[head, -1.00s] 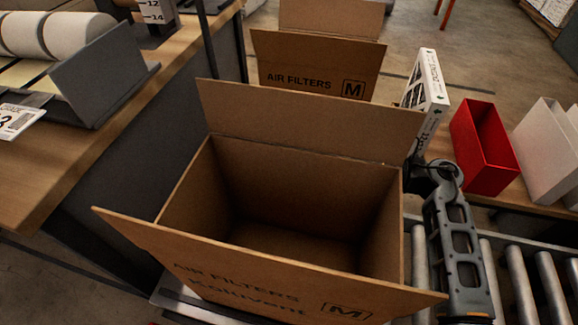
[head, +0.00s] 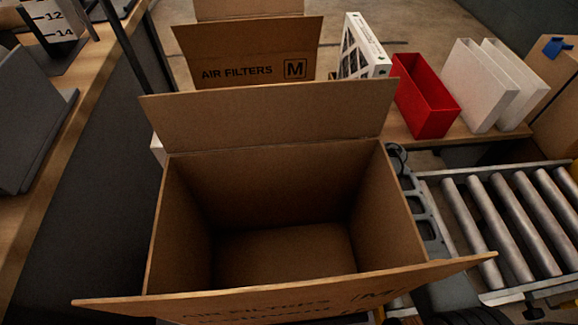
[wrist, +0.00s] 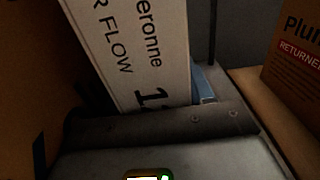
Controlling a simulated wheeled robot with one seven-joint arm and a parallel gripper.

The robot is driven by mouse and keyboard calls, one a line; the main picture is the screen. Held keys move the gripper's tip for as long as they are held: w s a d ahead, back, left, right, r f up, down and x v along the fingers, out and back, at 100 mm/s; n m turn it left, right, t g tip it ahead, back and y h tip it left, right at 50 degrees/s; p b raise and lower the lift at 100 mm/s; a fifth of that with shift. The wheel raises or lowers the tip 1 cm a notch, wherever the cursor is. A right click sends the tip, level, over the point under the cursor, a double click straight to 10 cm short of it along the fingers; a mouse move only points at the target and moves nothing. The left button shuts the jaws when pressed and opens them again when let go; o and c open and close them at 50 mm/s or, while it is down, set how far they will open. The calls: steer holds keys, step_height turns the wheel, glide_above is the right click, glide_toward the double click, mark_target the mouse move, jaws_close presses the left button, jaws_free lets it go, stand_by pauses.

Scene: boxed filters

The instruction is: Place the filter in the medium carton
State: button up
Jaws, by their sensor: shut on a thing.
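The filter (wrist: 125,45) is a flat white panel with printed black lettering on its edge. In the wrist view it rises, tilted, from my gripper (wrist: 165,122), which is shut on it. The head view does not show my gripper; the near carton hides it. The open medium carton (head: 265,120), brown and marked M, fills the middle of the head view; its inside looks empty. A white filter with a dark pleated face (head: 362,48) shows beyond its raised back flap; I cannot tell if it is the held one.
Another open M carton (head: 250,62) stands behind. A red bin (head: 427,98) and white panels (head: 483,85) stand on the wooden surface at the right. A roller conveyor (head: 500,215) lies in front of them. A bench (head: 60,165) runs along the left.

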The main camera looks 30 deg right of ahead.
steer(key=shift+f, duration=0.15)
steer(key=o, duration=1.1)
